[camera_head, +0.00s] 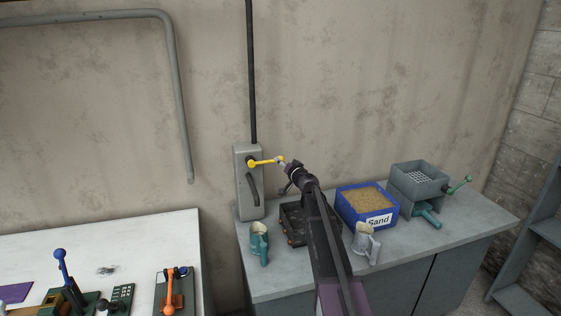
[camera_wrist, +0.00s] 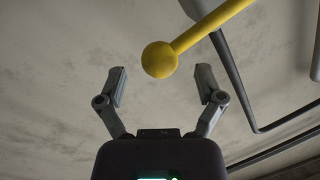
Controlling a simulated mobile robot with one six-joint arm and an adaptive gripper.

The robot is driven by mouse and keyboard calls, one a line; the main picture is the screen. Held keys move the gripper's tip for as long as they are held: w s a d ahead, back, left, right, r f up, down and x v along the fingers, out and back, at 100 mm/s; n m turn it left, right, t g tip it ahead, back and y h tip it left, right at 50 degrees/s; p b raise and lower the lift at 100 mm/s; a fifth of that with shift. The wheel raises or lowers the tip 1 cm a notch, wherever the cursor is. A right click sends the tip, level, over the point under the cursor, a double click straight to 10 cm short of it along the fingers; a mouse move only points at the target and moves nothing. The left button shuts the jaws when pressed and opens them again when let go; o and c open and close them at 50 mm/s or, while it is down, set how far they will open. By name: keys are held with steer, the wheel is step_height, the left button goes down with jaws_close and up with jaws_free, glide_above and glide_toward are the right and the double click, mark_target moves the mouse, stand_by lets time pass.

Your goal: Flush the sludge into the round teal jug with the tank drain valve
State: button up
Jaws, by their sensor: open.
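The grey tank (camera_head: 249,195) stands at the back left of the grey bench against the wall. Its yellow valve lever (camera_head: 264,162) points right, roughly level, and ends in a ball knob. The teal jug (camera_head: 260,246) stands upright on the bench in front of the tank, with something pale at its mouth. My gripper (camera_head: 282,162) is at the knob end of the lever. In the wrist view my open gripper (camera_wrist: 160,75) has the yellow knob (camera_wrist: 159,59) between and slightly beyond its fingertips. I see no finger closed on it.
A dark tray (camera_head: 292,212) lies partly behind my arm. A blue sand box (camera_head: 351,207), a grey jug (camera_head: 361,236) and a grey sieve box (camera_head: 418,181) with teal handles stand to the right. A white table (camera_head: 130,245) with levers is at left.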

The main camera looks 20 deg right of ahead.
steer(key=shift+w+a, duration=0.15)
steer(key=shift+w, duration=0.55)
steer(key=shift+w+a, duration=0.15)
steer(key=shift+w, duration=0.5)
jaws_close()
steer(key=shift+r, duration=0.1)
